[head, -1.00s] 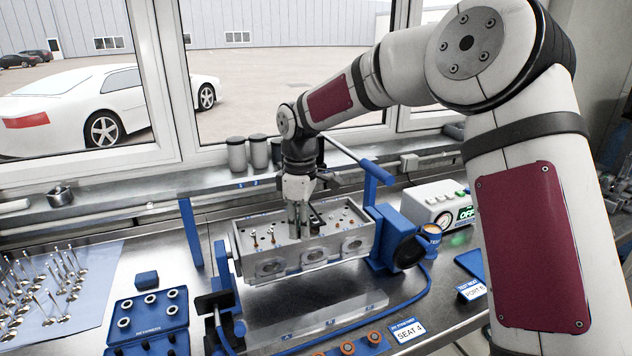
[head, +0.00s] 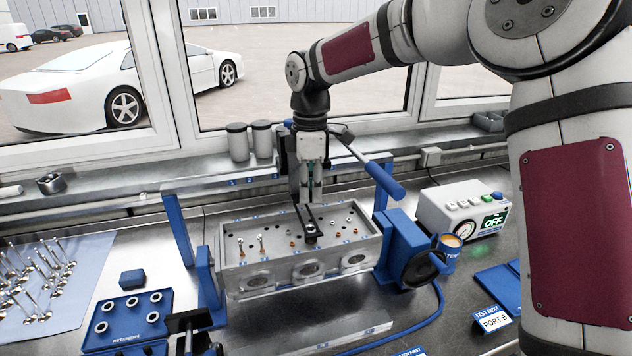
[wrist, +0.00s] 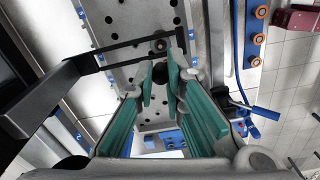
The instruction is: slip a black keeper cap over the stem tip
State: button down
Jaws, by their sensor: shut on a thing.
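The cylinder head (head: 245,279) is a grey metal block clamped in a blue stand. A black forked tool (head: 309,226) reaches down onto its deck; its arms also cross the upper part of the wrist view (wrist: 118,48). A stem tip (wrist: 160,44) seems to show between the fork's arms, but it is small. My gripper (head: 311,199) is above the deck and points down. In the wrist view its green fingers are shut on a small dark round piece, seemingly the black keeper cap (wrist: 161,73). The cap is apart from the stem tip in that picture.
A blue lever (head: 380,178) rises behind the block at right. The tester box (head: 462,212) reads OFF. Loose valves (head: 35,285) lie on a blue mat at left, near a blue tray of rings (head: 127,318).

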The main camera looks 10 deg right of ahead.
aim_at(311, 225)
jog(key=shift+f, duration=2.7)
jog(key=shift+f+b, duration=0.3)
jog(key=shift+f, duration=0.65)
jog(key=c, duration=1.6)
grip_release()
